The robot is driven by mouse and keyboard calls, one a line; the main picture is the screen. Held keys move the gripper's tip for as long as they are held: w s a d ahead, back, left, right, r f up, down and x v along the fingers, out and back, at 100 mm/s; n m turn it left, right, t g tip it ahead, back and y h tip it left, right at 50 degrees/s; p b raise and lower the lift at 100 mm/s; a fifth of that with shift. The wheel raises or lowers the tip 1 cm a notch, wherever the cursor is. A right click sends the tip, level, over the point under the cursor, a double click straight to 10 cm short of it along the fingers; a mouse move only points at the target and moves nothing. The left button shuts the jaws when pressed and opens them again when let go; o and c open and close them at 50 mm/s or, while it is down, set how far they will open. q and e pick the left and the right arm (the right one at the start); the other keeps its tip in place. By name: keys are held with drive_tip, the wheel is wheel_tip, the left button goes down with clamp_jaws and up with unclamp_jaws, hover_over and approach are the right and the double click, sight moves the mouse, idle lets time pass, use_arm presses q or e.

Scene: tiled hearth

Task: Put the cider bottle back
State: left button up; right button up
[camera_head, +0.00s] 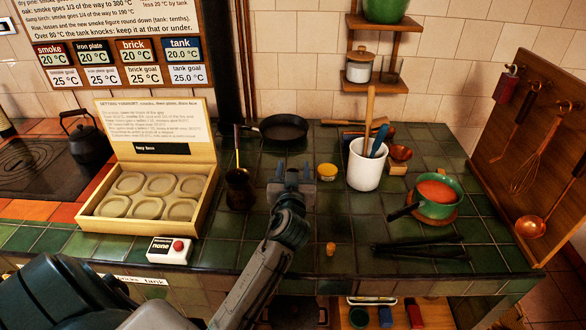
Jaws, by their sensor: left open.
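I cannot make out a cider bottle for sure. A dark, narrow shape (6,126) at the far left edge is cut off by the frame, and I cannot tell whether it is a bottle. My left gripper (292,172) is open and empty over the green tiled counter (310,225). It is between a small dark long-handled pot (240,190) on its left and a yellow-lidded tub (327,172) on its right. My right gripper is not in view.
A black pan (283,130) lies behind the gripper. A white crock (366,165), a green saucepan (438,198) and black tongs (420,246) are to the right. A small orange-brown item (331,249) stands in front.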

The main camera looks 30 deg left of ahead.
use_arm(q)
drive_tip(key=b+v, duration=0.2)
drive_tip(key=v, duration=0.9)
drive_tip(key=shift+b, duration=0.35)
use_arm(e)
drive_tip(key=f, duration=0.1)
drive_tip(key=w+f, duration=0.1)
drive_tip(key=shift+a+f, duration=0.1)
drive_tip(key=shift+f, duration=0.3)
use_arm(q)
drive_tip(key=shift+s+d+f, duration=0.1)
drive_tip(key=shift+d, duration=0.05)
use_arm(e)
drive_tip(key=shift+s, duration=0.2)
